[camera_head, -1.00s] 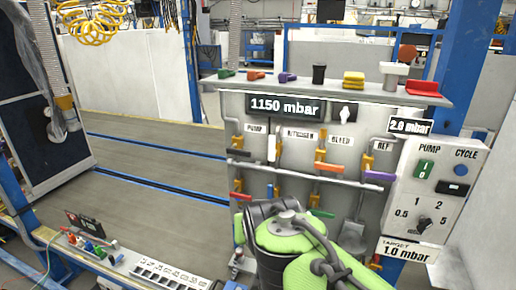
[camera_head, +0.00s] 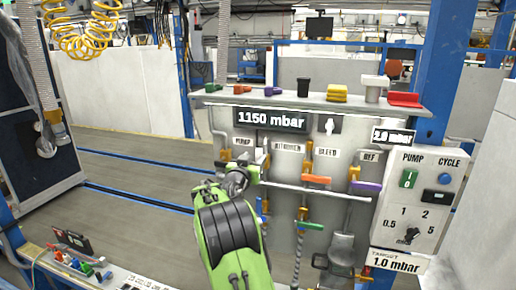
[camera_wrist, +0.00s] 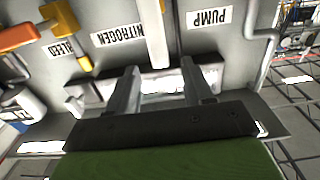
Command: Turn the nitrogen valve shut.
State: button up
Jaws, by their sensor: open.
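The nitrogen valve appears to be the one with the white lever (camera_wrist: 155,35), between the NITROGEN (camera_wrist: 118,33) and PUMP (camera_wrist: 207,18) labels, which read upside down in the wrist view. The lever lies in line with the gap between my fingers. My gripper (camera_wrist: 158,68) is open, one finger to each side of the lever's end, with space visible on both sides; I cannot tell how deep the lever sits between them.
The orange bleed handle (camera_head: 316,180) and purple REF handle (camera_head: 366,186) are to the right. A green handle (camera_head: 309,225) sits lower. A horizontal pipe (camera_head: 320,192) crosses the panel. The shelf (camera_head: 270,101) above holds several small items. A control box (camera_head: 418,205) stands at the right.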

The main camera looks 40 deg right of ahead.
aim_at(258, 153)
jog(key=p+x, duration=0.2)
jog(key=x, duration=0.4)
jog(key=shift+d, duration=0.1)
grip_shut()
